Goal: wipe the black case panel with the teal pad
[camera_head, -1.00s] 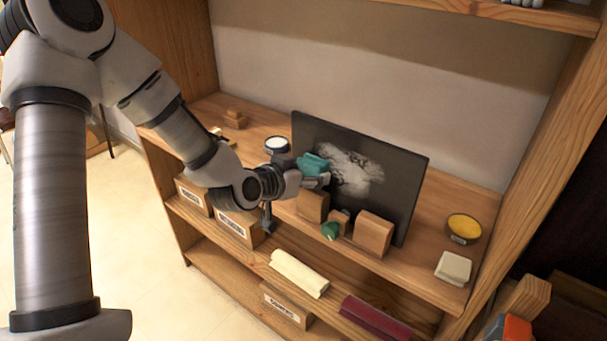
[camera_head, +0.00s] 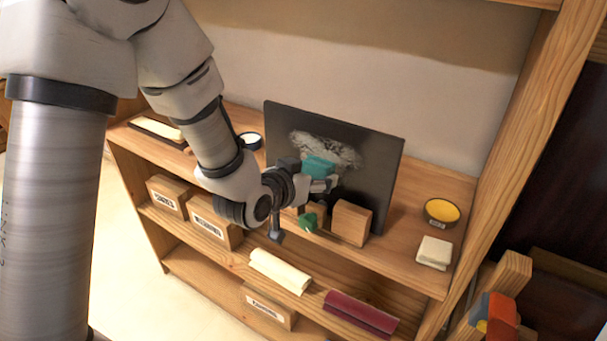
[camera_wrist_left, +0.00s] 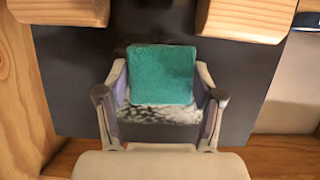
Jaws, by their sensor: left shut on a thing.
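The black case panel (camera_head: 378,165) stands upright on the shelf top, with a whitish smudge (camera_head: 318,146) on its upper middle. My left gripper (camera_head: 328,180) is shut on the teal pad (camera_head: 318,166) in front of the panel. In the left wrist view the teal pad (camera_wrist_left: 162,75) sits between the two fingers, against or very near the dark panel (camera_wrist_left: 75,75). Part of the whitish smudge (camera_wrist_left: 160,114) shows below the pad there. Whether the pad touches the panel is hard to tell. My right gripper is out of view.
Wooden blocks (camera_head: 351,223) stand before the panel, with a small green object (camera_head: 308,222) by them. A yellow-filled bowl (camera_head: 442,211) and a folded pale cloth (camera_head: 434,252) lie to the right. A white-topped round container (camera_head: 250,140) stands to the left.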

